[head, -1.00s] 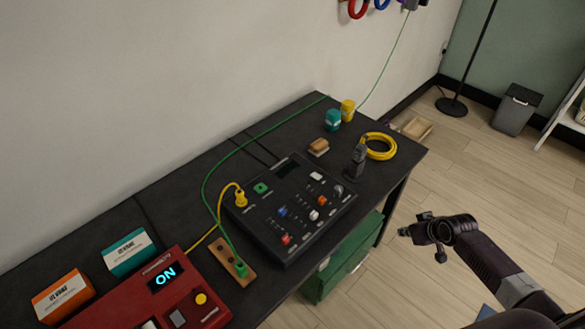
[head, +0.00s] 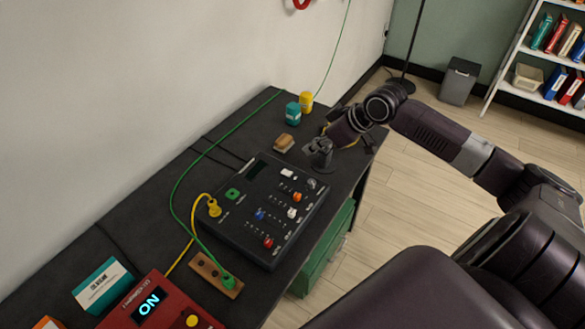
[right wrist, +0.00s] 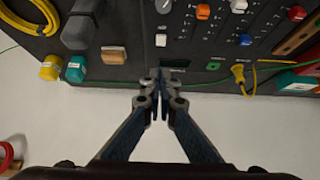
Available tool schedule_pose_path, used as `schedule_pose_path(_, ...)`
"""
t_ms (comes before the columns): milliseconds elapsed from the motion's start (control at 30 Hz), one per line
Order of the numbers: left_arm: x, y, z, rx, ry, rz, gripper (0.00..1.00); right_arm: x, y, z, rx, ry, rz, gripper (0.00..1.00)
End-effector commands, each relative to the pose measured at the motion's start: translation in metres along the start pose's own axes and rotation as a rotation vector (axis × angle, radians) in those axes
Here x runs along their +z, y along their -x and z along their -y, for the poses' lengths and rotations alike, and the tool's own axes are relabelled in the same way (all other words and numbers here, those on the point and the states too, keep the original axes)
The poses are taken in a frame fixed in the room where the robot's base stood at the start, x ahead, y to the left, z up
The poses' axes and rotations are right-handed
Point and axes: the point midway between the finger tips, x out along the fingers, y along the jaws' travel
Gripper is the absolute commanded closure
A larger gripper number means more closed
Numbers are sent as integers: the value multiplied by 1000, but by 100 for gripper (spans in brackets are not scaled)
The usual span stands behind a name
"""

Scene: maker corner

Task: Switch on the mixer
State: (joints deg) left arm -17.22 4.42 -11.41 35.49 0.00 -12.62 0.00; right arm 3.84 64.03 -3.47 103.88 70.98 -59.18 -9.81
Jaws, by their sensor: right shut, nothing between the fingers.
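My right gripper (head: 316,148) is over the bench by the mixer's far right corner, overlapping the dark microphone-like stand. In the right wrist view its fingertips (right wrist: 160,75) are together and empty, in front of the display's edge; contact cannot be told. My left gripper is out of view.
A brown block (head: 284,143) and teal (head: 292,112) and yellow (head: 306,101) jars stand behind.

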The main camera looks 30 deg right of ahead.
Motion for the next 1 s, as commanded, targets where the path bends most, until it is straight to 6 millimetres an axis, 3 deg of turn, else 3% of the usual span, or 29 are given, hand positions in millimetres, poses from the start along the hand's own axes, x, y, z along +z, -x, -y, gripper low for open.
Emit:
schedule_pose_path(167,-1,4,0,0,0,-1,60,-2,-17,0,-2,-5,-4,100)
schedule_pose_path(600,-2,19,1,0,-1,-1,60,4,-104,1,-1,-4,2,100)
schedule_pose_path(800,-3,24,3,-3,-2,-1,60,23,-122,0,0,-3,1,100)
schedule_pose_path(1000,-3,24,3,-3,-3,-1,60,29,-128,0,1,0,1,100)
